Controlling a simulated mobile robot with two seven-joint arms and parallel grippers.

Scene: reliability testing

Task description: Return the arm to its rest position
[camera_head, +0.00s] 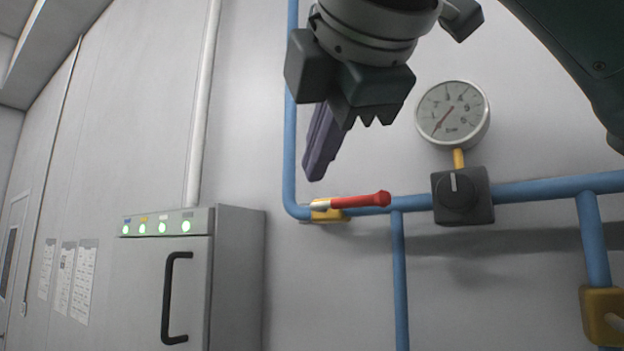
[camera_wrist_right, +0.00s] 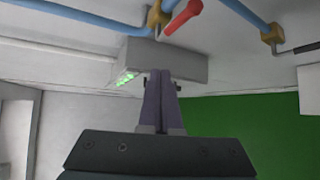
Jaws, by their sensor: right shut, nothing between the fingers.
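My right gripper (camera_head: 318,172) hangs from the upper middle of the head view, its purple fingers pointing down and slightly left. Its arm comes in from the top right. The fingers are together and hold nothing. In the right wrist view the shut purple fingers (camera_wrist_right: 159,75) point up the picture, with the cabinet behind them. In the head view the fingertips appear just above the red-handled valve lever (camera_head: 360,200); I cannot tell the distance in depth. The left gripper is not in view.
Blue pipes (camera_head: 545,189) run along the wall with a pressure gauge (camera_head: 452,114) and a black knob (camera_head: 462,195). A grey cabinet (camera_head: 238,270) with green lights and a black handle (camera_head: 169,300) stands lower left. Another yellow valve (camera_head: 600,315) is at lower right.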

